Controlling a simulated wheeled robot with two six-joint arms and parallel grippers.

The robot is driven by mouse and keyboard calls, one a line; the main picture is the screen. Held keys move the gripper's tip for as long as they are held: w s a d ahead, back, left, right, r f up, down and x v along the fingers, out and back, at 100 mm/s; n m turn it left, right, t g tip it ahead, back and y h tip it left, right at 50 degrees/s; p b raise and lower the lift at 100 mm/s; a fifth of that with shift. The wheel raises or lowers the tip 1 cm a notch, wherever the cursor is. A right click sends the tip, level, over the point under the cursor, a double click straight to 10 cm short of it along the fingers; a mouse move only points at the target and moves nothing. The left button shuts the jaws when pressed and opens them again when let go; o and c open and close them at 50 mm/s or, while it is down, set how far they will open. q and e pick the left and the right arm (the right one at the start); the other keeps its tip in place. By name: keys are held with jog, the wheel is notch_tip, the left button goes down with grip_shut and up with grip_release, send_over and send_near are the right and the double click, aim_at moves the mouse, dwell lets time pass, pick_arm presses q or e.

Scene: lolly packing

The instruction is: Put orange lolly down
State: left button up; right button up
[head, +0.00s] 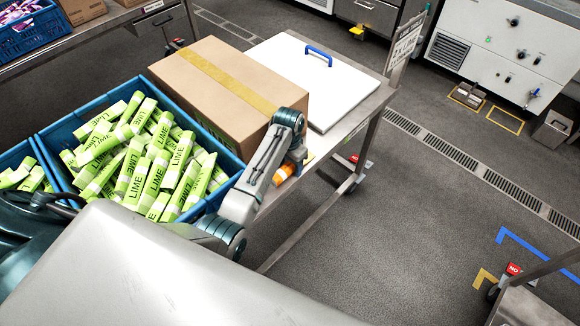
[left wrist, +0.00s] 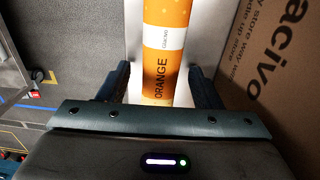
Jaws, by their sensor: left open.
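The orange lolly (left wrist: 165,60) is an orange wrapper with a white band and the word ORANGE. In the left wrist view it lies lengthwise on a pale metal surface, between the two fingers of my left gripper (left wrist: 165,88). The fingers are apart, with a gap on each side of the lolly. In the head view only a small part of the orange lolly (head: 284,173) shows beside my left arm, at the table's near edge. The arm hides most of the gripper there. My right gripper is not in view.
A taped cardboard box (head: 198,90) stands close beside the lolly. A blue crate (head: 68,122) of lime lollies is to its left. A white lid with a blue handle (head: 330,88) lies on the metal table (head: 345,130). Open floor lies to the right.

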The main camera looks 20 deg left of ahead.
aim_at(290, 164)
pick_arm(q)
jog(key=c, duration=1.2)
jog(key=shift+o, duration=0.2)
jog(key=shift+r, duration=0.1)
jog(key=shift+w+r+b, duration=0.1)
jog(key=shift+r+b, duration=0.35)
notch_tip(290, 164, up, 2)
jog(key=shift+r+b, duration=0.15)
jog(key=shift+b, duration=0.7)
jog(key=s+d+r+b, duration=0.1)
jog(key=s+d, duration=0.2)
jog(key=s, duration=0.4)
jog(key=s+d, duration=0.3)
jog(key=s, duration=0.5)
notch_tip(290, 164, down, 10)
jog(key=b, duration=1.1)
jog(key=shift+f, duration=0.2)
